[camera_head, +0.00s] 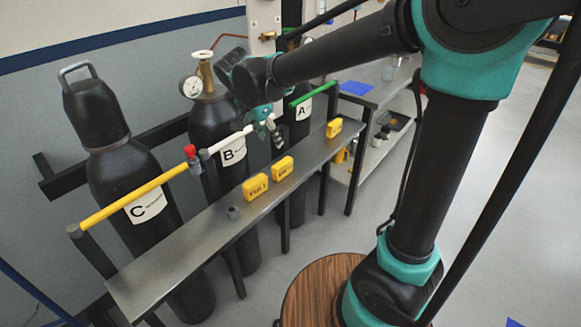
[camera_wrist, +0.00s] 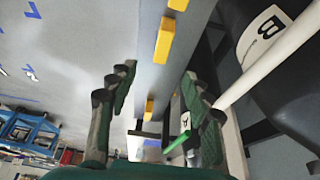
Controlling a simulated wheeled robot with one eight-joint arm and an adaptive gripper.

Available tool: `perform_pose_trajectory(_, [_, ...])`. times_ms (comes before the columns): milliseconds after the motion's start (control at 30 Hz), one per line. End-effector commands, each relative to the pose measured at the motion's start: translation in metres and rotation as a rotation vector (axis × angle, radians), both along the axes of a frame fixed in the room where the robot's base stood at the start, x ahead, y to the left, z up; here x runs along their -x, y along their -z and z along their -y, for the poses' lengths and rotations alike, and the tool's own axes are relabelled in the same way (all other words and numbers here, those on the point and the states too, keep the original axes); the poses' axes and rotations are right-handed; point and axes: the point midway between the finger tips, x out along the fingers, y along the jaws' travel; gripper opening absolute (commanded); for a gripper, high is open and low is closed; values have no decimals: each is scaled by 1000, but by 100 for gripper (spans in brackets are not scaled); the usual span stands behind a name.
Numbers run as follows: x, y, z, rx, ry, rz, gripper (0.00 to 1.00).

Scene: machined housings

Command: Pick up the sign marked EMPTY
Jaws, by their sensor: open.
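Three yellow signs lie on the narrow grey shelf (camera_head: 190,240) in the head view. The nearest sign (camera_head: 255,187) seems to read FULL. The lettering on the middle sign (camera_head: 283,168) and the far sign (camera_head: 334,128) is too small to read, so I cannot tell which is EMPTY. The wrist view shows yellow signs at the top edge (camera_wrist: 178,5), below it (camera_wrist: 163,40), and between my fingers farther off (camera_wrist: 149,109); no lettering shows there. My gripper (camera_head: 276,132) is open and empty, above the shelf near cylinder B. Its spread fingers show in the wrist view (camera_wrist: 158,88).
Black gas cylinders C (camera_head: 130,185), B (camera_head: 215,135) and A (camera_head: 300,110) stand behind the shelf. A yellow bar (camera_head: 135,198), white bar (camera_head: 228,142) and green bar (camera_head: 314,94) run in front of them.

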Motion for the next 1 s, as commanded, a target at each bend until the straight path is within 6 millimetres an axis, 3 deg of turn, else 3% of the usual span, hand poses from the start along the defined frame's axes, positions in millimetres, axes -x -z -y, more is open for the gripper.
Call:
perform_pose_trajectory(500, [-29,87,23,0,4,0,50])
perform_pose_trajectory(1000, [-45,129,30,-1,3,1,50])
